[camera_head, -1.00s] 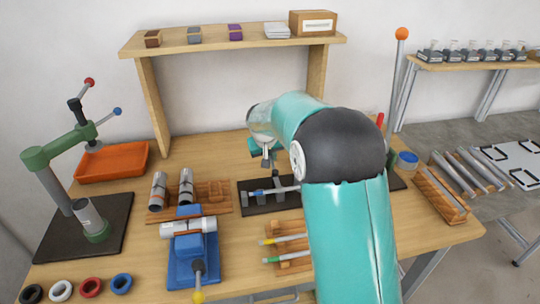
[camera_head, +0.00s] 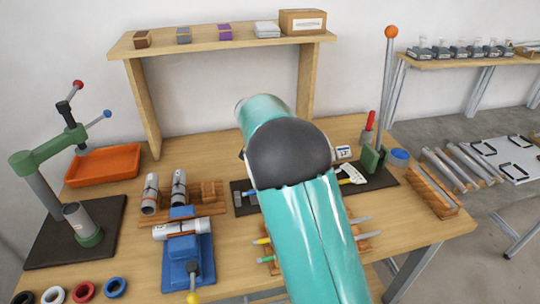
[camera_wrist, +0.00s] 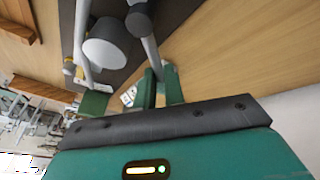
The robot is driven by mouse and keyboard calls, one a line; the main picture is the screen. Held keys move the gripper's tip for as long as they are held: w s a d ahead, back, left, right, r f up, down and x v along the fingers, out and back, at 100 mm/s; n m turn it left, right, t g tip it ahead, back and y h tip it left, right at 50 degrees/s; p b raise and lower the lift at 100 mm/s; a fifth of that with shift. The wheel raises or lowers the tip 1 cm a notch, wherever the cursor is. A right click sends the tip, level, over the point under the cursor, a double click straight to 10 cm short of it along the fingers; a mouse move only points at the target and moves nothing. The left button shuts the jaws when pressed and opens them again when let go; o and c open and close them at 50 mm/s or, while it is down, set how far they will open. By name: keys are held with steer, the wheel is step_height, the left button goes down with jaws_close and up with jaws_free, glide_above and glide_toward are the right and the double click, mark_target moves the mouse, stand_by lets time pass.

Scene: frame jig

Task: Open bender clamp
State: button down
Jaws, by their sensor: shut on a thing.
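The bender stands on a dark base plate (camera_head: 383,179) at the right of the bench. It has a green block (camera_head: 374,158), a tall grey lever (camera_head: 386,90) with an orange ball, and an upright red handle (camera_head: 370,120). A white marked plate (camera_head: 352,175) lies beside my arm. In the wrist view, my gripper's green fingers (camera_wrist: 160,88) are close together, shut around the end of a slim grey rod (camera_wrist: 150,48). I cannot tell which bender part the rod is. In the head view my arm hides the gripper and the middle of the bender.
A blue vise (camera_head: 188,258) holding a pipe, a wooden pipe rack (camera_head: 208,192) and a green press (camera_head: 45,155) stand left. An orange tray (camera_head: 103,165) sits behind. A wooden tray (camera_head: 430,190) is at the right edge. A shelf (camera_head: 215,45) spans the back.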

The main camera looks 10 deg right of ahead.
steer(key=m, duration=0.1)
steer(key=s+d+m+g, duration=0.1)
steer(key=m, duration=0.1)
steer(key=d+m, duration=0.1)
steer(key=shift+s+d+r+m+g+h, duration=0.2)
steer(key=shift+r+m+g+h, duration=0.1)
steer(key=shift+m+g, duration=0.1)
steer(key=shift+s+d+m+g, duration=0.3)
steer(key=shift+s+m+g, duration=0.25)
steer(key=shift+m, duration=0.65)
steer(key=shift+s+d+m+g, duration=0.15)
steer(key=shift+s+m+g, duration=0.5)
steer(key=shift+m, duration=0.75)
steer(key=shift+s+y, duration=0.1)
steer(key=shift+y, duration=0.3)
steer(key=c, duration=1.5)
jaws_free()
steer(key=shift+s, duration=0.15)
steer(key=shift+a+f, duration=0.1)
steer(key=shift+a, duration=0.15)
steer(key=v, duration=1.3)
steer(key=shift+a+r, duration=0.2)
steer(key=shift+r, duration=0.15)
